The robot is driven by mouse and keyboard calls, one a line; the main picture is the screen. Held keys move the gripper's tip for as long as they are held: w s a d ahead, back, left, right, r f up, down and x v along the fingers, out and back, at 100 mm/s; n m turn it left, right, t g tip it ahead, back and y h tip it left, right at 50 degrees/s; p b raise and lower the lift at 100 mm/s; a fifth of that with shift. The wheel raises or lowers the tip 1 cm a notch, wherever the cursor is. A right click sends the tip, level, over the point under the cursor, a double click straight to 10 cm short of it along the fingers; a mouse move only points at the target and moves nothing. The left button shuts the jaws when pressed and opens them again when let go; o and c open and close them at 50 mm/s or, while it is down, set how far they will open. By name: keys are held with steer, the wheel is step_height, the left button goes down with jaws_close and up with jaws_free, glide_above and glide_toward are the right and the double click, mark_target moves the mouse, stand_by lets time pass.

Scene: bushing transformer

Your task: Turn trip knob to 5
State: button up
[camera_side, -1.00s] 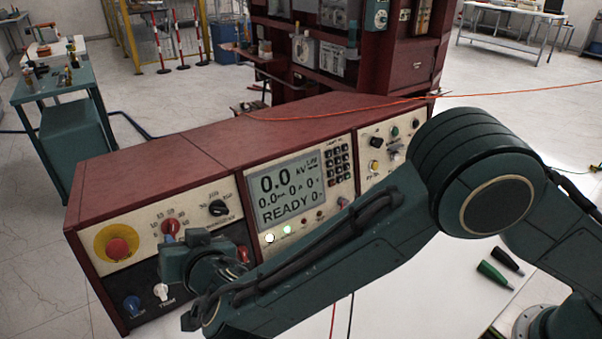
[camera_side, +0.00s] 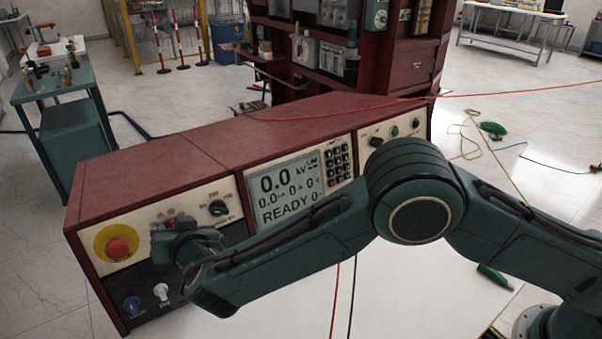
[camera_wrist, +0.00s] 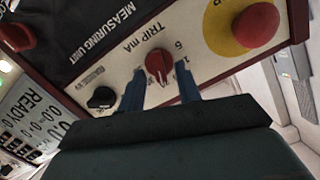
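The red trip knob (camera_wrist: 158,62) sits on the cream panel under the label TRIP MA in the wrist view. Numbers are printed around it, with a 5 legible beside it. A pale mark shows on the knob, but its exact setting is too small to read. My gripper (camera_wrist: 160,88) is open, its two blue fingers spread on either side of the knob's line. The fingertips are close to the panel; I cannot tell whether they touch the knob. In the side view my gripper (camera_side: 174,232) is at the panel's left part and mostly hides the knob.
A red emergency button on a yellow disc (camera_side: 118,249) is left of my gripper. A black knob (camera_side: 217,208) is to the right, with the READY display (camera_side: 287,190) beyond. A green probe (camera_side: 494,277) lies on the white table.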

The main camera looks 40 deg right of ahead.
jaws_close()
steer(key=shift+n, duration=0.4)
steer(key=n+h, duration=0.1)
steer(key=n, duration=0.6)
steer(key=a+n+t+h, duration=0.1)
steer(key=n, duration=0.6)
steer(key=f+n+h, duration=0.1)
steer(key=n, duration=0.6)
steer(key=shift+s+a+t, duration=0.15)
steer(key=shift+a+t, duration=0.1)
steer(key=shift+t, duration=0.05)
steer(key=shift+n, duration=0.4)
jaws_free()
